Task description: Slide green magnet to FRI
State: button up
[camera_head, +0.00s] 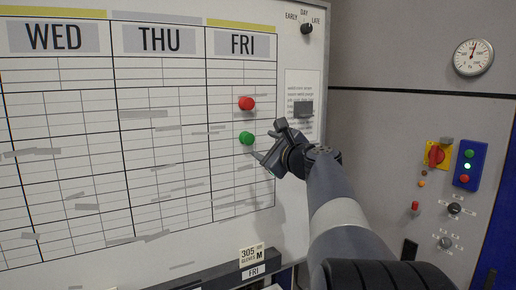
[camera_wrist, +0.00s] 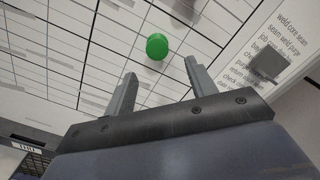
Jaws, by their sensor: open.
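The green magnet (camera_head: 247,138) is on the whiteboard in the FRI column, below the red magnet (camera_head: 247,103). The FRI header (camera_head: 243,44) is at the top of that column. My gripper (camera_head: 268,141) is open and empty, just right of the green magnet in the head view. In the wrist view the green magnet (camera_wrist: 157,46) lies ahead of the open fingertips (camera_wrist: 160,70), roughly centred between them and apart from both.
The whiteboard (camera_head: 298,190) also has WED and THU columns with several grey strips. A dark square (camera_head: 304,108) sits on a printed sheet right of the grid. A DAY knob (camera_head: 306,28) is above it. A panel with buttons (camera_head: 467,165) and a gauge (camera_head: 473,57) is at the right.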

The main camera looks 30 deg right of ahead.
aim_at(248, 140)
jog(key=s, duration=0.3)
jog(key=shift+s, duration=0.3)
jog(key=w+p, duration=0.2)
jog(key=w, duration=0.9)
jog(key=shift+a+p, duration=0.15)
jog(key=shift+p, duration=0.2)
jog(key=shift+s+a, duration=0.1)
jog(key=shift+a, duration=0.35)
jog(key=shift+d, duration=0.1)
